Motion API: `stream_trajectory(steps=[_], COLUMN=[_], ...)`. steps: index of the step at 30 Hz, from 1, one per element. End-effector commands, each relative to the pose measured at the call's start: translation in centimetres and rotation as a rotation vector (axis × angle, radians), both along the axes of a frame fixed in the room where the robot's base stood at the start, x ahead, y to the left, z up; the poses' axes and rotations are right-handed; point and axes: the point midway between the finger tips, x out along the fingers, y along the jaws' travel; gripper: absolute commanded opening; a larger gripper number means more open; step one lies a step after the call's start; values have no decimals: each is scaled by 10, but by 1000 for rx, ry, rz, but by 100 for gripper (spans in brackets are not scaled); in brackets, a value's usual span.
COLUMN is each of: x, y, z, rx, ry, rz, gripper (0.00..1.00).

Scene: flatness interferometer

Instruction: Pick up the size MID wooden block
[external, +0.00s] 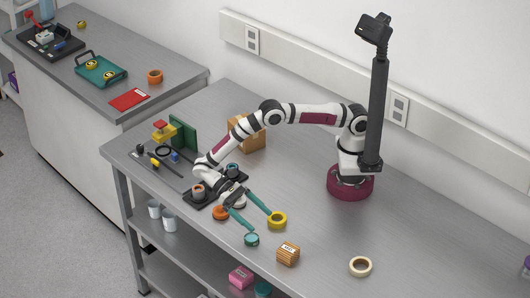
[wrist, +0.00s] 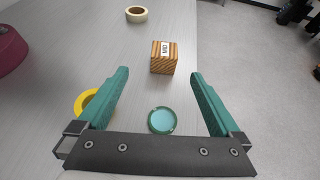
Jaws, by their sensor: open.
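The wooden block (wrist: 163,60) is a striped cube with a white label reading MID on one side. In the external view the block (external: 288,254) stands on the bench near its front edge. My gripper (wrist: 160,72) is open and empty, with two teal fingers spread apart. In the external view my gripper (external: 261,226) is to the left of the block and apart from it. In the wrist view the block lies ahead, between the lines of the two fingers.
A round teal-rimmed piece (wrist: 162,120) lies between my fingers in the wrist view. A yellow ring (external: 277,220) is beside one finger. A cream tape roll (external: 360,266) lies to the right of the block. An orange round piece (external: 221,212) is near my wrist. Bench space right of the block is mostly clear.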

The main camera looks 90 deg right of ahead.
Motion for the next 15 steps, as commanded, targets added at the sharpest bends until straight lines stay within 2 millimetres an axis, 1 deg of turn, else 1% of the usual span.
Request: stream_trajectory(steps=[1, 4, 10, 12, 15], x=[-2, -13, -56, -67, -76], y=[4, 15, 47, 56, 63], z=[-7, -16, -39, -44, -50], rx=[6, 11, 8, 8, 8], ry=[18, 30, 28, 28, 25], rz=[-1, -1, 1, -1, -2], gripper=[100, 100, 100, 100, 100])
